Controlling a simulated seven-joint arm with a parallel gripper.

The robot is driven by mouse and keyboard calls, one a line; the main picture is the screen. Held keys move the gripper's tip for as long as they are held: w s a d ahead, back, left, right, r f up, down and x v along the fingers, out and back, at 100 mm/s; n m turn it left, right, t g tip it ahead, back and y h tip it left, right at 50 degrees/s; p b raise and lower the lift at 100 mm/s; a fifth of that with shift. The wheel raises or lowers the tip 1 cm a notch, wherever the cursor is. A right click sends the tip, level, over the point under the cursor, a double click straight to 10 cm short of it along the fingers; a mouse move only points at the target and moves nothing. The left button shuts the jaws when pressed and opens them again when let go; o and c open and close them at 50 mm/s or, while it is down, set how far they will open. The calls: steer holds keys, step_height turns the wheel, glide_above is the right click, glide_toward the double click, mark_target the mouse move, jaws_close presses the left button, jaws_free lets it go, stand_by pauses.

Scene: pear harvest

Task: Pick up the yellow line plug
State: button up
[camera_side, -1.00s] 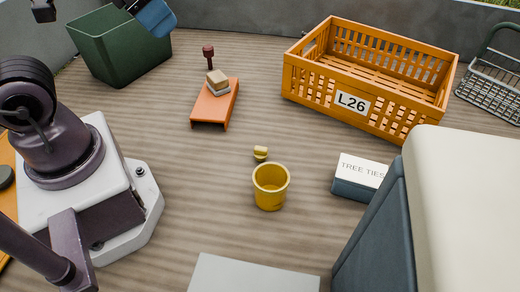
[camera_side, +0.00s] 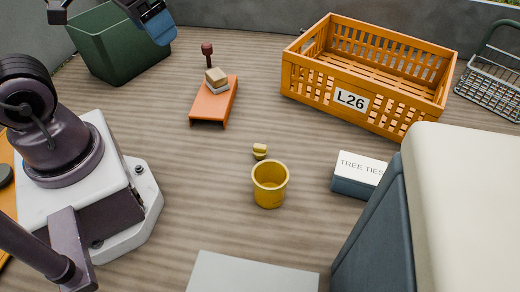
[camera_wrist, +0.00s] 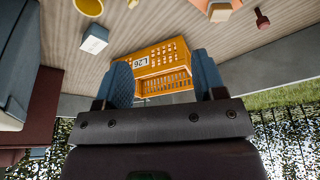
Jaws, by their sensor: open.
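The yellow line plug (camera_side: 260,151) is a small yellow piece standing on the wooden floor, just behind a yellow cup (camera_side: 270,184). In the wrist view the plug (camera_wrist: 132,3) is cut by the top edge. My gripper (camera_wrist: 163,78) is open and empty, with its two blue-padded fingers apart. In the side view only part of it shows at the top left, with a blue finger in front of the green bin, high up and well away from the plug.
An orange crate (camera_side: 352,101) marked L26 stands at the back right. A Tree Ties box (camera_side: 357,177) lies right of the cup. An orange stand (camera_side: 213,107) bears small blocks. A green bin (camera_side: 100,50) is at the back left. Floor around the plug's left side is clear.

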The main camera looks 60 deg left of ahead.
step_height(320, 180, down, 10)
steer(key=n+g+h, duration=0.4)
steer(key=n+g, duration=0.1)
steer(key=n+t+h, duration=0.7)
steer(key=n+h, duration=0.1)
steer(key=n, duration=1)
glide_toward(255, 150)
steer(key=s, duration=0.5)
steer(key=s+d+r, duration=0.1)
steer(key=s, duration=0.1)
steer(key=shift+s+d, duration=0.1)
steer(key=shift+s, duration=0.15)
steer(key=w+a+n+t+y, duration=0.1)
steer(key=w+a+f+n+t, duration=0.1)
steer(key=w+t, duration=0.1)
steer(key=shift+w+a+y, duration=0.1)
steer(key=shift+a+y, duration=0.1)
steer(key=shift+y, duration=0.2)
steer(key=shift+w+f+t, duration=0.1)
steer(key=shift+w+t, duration=0.2)
steer(key=shift+t, duration=0.1)
steer(key=x, duration=0.6)
steer(key=shift+w+d+f, duration=0.15)
steer(key=shift+w+d, duration=0.05)
steer(key=shift+d, duration=0.1)
steer(key=shift+x, duration=2.9)
steer(key=shift+r, duration=0.2)
steer(key=c, duration=1)
